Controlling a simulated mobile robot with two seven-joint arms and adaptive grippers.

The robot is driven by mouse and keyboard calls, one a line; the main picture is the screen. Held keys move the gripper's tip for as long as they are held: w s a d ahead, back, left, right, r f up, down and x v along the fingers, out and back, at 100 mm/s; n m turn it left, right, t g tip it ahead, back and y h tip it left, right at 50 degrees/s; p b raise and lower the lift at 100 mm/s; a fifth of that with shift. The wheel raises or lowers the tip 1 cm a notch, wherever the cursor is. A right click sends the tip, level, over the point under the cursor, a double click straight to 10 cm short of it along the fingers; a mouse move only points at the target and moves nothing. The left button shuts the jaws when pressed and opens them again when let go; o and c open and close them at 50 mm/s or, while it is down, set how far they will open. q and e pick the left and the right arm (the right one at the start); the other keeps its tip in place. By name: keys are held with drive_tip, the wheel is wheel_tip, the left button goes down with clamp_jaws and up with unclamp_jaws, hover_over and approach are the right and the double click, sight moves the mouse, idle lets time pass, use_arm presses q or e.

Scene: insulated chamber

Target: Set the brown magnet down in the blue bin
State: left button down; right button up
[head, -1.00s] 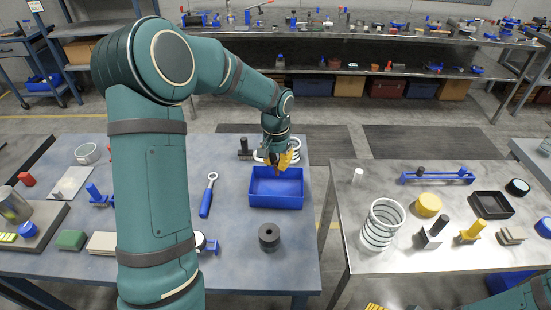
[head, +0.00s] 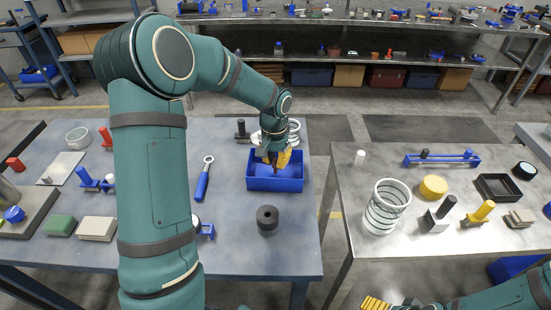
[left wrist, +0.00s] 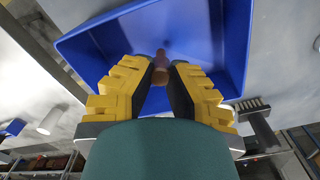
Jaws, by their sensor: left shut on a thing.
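The blue bin (head: 290,186) stands open near the right edge of the left table. My left gripper (head: 275,162) points down into the bin's opening. In the left wrist view, my left gripper (left wrist: 160,75) is shut on the brown magnet (left wrist: 161,68), with the blue bin (left wrist: 215,32) around and beyond it. In the head view the magnet is a small dark shape at the fingertips, hard to make out. I cannot tell whether it touches the bin floor. My right gripper (head: 375,303) shows only in part at the bottom edge; its opening is unclear.
A dark cylinder with a hole (head: 267,218) stands in front of the bin, and a blue-handled ring wrench (head: 204,178) lies left of it. A dark brush-like block (head: 242,130) and white rings (head: 294,130) are behind. A gap separates the right table (head: 410,225).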

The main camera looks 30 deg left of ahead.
use_arm(q)
drive_tip(key=shift+f+b, duration=0.4)
drive_tip(key=shift+f, duration=0.15)
drive_tip(key=c, duration=1)
unclamp_jaws()
wheel_tip(320, 180, up, 12)
drive_tip(key=shift+a+r, duration=0.1)
